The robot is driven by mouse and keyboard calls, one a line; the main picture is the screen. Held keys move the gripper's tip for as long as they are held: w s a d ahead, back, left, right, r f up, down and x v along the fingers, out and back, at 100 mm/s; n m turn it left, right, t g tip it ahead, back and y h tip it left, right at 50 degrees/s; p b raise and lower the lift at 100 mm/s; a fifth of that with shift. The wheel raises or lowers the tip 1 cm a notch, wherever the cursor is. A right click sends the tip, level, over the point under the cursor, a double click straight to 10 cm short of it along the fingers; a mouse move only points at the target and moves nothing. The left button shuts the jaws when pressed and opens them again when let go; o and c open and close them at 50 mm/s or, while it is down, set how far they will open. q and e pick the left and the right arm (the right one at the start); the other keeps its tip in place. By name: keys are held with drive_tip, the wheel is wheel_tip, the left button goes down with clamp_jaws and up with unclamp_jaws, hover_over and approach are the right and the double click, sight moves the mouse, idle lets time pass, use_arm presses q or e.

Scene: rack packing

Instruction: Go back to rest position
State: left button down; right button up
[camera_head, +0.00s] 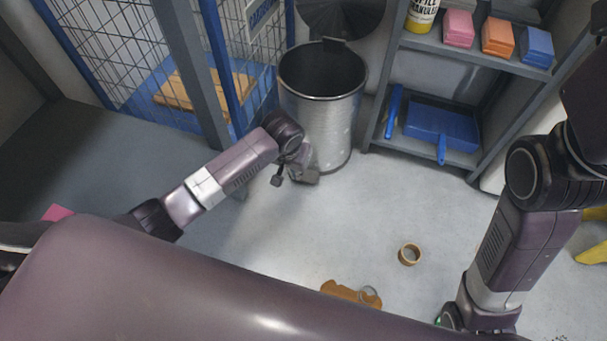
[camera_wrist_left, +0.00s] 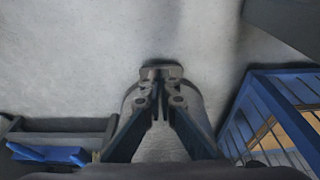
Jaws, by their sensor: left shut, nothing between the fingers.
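My left gripper (camera_head: 292,180) is at the end of my left arm, in front of the metal trash bin (camera_head: 332,138) in the head view. It hangs above the floor and overlaps the bin's lower left side in the picture. I cannot tell whether it touches the bin. In the left wrist view my left gripper (camera_wrist_left: 161,72) has its fingertips together with nothing between them. My right arm (camera_head: 520,240) rises along the right side of the head view. Its gripper is not visible.
A grey shelf (camera_head: 470,52) with a blue dustpan (camera_head: 440,124) and coloured packs stands right of the bin. A blue-framed cage (camera_head: 222,75) stands left. A tape roll (camera_head: 409,254) and a brown object (camera_head: 350,293) lie on the floor. The middle floor is mostly clear.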

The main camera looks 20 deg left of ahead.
use_arm(q)
drive_tip(key=shift+s+r, duration=0.1)
drive_tip(key=shift+r, duration=0.35)
